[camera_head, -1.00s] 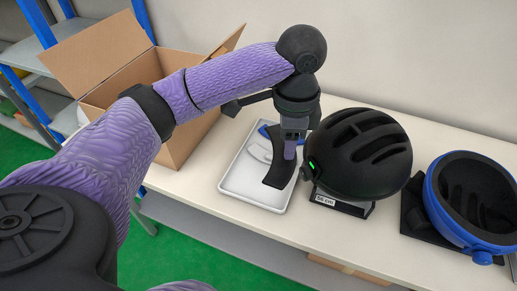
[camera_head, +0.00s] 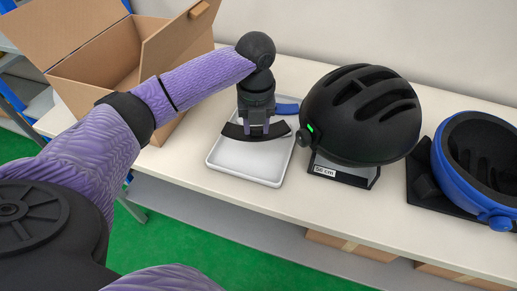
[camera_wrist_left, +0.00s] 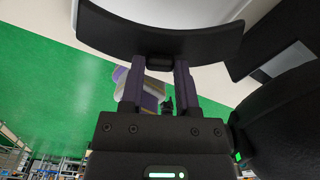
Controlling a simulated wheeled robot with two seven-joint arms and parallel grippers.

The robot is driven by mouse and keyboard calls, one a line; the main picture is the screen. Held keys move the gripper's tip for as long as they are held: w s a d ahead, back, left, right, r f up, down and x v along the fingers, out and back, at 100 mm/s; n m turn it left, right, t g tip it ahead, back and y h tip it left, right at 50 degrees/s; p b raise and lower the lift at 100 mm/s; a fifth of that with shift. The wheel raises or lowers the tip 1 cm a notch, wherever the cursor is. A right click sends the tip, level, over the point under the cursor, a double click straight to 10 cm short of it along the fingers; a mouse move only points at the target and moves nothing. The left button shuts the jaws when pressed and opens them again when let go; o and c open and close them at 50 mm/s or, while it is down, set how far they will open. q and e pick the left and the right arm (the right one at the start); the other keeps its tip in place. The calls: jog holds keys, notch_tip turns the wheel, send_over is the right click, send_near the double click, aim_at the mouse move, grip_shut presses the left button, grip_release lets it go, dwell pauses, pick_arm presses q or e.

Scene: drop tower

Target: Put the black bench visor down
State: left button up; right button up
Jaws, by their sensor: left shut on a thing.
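The black bench visor (camera_head: 279,130) is a curved dark strip held above the white tray (camera_head: 245,158) on the table. My left gripper (camera_head: 256,126) is shut on it near its middle, and the visor lies crosswise in the picture. In the left wrist view the visor (camera_wrist_left: 160,40) spans the top, between the fingertips of my left gripper (camera_wrist_left: 160,66). I cannot tell whether the visor touches the tray. A blue visor (camera_head: 287,108) lies at the tray's back end, partly hidden by my gripper. My right gripper is not in view.
A black helmet (camera_head: 362,115) on a labelled stand (camera_head: 345,172) is close right of the tray. A blue helmet (camera_head: 450,165) lies further right. An open cardboard box (camera_head: 100,60) stands at the left. The table (camera_head: 340,215) front edge is clear.

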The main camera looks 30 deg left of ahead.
aim_at(256, 137)
pick_arm(q)
notch_tip(256, 137, down, 3)
jog(key=shift+r+b, duration=0.2)
jog(key=shift+b, duration=0.1)
notch_tip(256, 137, down, 5)
jog(key=shift+r+b, duration=0.1)
jog(key=shift+b, duration=0.95)
jog(key=shift+r, duration=0.15)
jog(key=o, duration=0.8)
jog(key=shift+o, duration=0.3)
jog(key=shift+r+p, duration=0.25)
jog(key=shift+p, duration=0.05)
notch_tip(256, 137, up, 11)
jog(key=p, duration=0.4)
jog(key=shift+r+p, duration=0.2)
jog(key=shift+p, duration=0.2)
jog(key=shift+r, duration=0.1)
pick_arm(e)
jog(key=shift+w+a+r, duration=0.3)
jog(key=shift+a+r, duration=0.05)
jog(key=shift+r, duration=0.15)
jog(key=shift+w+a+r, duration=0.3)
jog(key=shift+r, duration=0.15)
